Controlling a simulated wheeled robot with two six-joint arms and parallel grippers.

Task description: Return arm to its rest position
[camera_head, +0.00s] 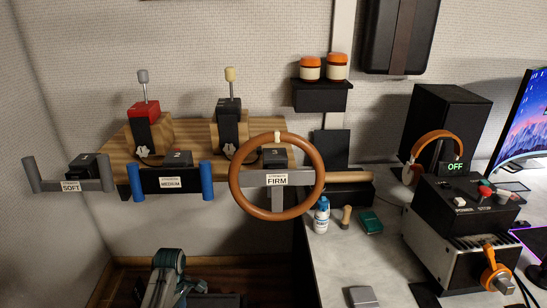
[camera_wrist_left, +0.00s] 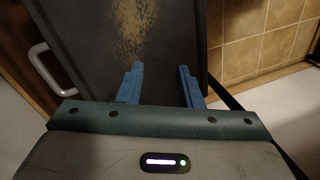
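My left arm (camera_head: 165,280) shows at the bottom left of the head view as teal and grey links, folded low in front of the rig. Its gripper is not clearly seen there. In the left wrist view, the two blue fingers of my left gripper (camera_wrist_left: 160,86) stand apart with nothing between them. A dark panel with a worn tan patch (camera_wrist_left: 125,35) lies beyond the fingertips. My right arm and right gripper are in neither view.
A wooden rig holds a soft yoke (camera_head: 70,187), a medium yoke (camera_head: 165,182) and a firm steering wheel (camera_head: 240,190). A grey desk (camera_head: 345,260) bears a bottle (camera_head: 322,215) and a black control box (camera_head: 465,210) reading OFF. A white handle (camera_wrist_left: 42,65) is at the wrist view's left.

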